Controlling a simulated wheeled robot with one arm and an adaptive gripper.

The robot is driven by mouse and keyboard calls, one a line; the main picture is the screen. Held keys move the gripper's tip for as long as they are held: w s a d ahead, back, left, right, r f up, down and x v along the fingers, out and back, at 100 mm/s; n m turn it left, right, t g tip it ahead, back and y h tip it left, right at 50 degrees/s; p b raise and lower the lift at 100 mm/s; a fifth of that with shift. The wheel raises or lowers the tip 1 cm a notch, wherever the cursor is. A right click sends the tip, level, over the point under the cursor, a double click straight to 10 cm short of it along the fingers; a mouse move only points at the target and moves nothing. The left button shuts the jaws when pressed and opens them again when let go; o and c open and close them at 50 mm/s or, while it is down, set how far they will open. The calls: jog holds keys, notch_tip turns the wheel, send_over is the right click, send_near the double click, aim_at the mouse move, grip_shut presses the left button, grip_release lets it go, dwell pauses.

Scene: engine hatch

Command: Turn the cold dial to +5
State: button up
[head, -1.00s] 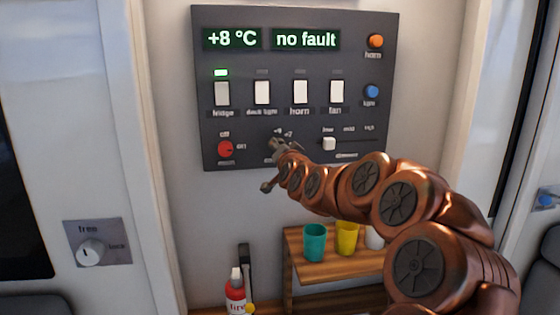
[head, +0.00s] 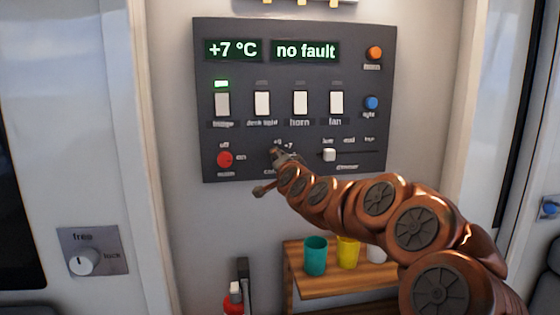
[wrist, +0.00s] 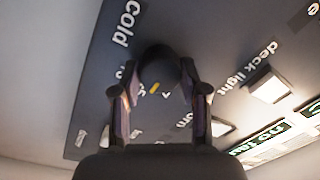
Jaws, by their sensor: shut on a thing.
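The cold dial (wrist: 158,72) is a dark round knob with a small yellow mark, seen in the wrist view between my two fingers. My gripper (wrist: 160,95) is shut on it, one finger at each side. In the head view my gripper (head: 277,157) is at the lower middle of the dark panel (head: 300,185), and it and my arm hide most of the dial. The temperature display (head: 233,49) reads +7 °C. The word "cold" shows on the panel in the wrist view.
The panel also has a red main knob (head: 225,158) left of my gripper, a dimmer slider (head: 329,154) to the right, and a row of switches above, with the fridge switch (head: 222,103) under a lit green lamp. A wooden shelf (head: 340,288) with cups stands below my arm.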

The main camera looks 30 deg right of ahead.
jog(key=o, duration=1.1)
jog(key=shift+o, duration=0.2)
jog(key=shift+s, duration=0.1)
jog(key=v, duration=1.1)
jog(key=shift+s+a, duration=0.2)
jog(key=shift+s, duration=0.15)
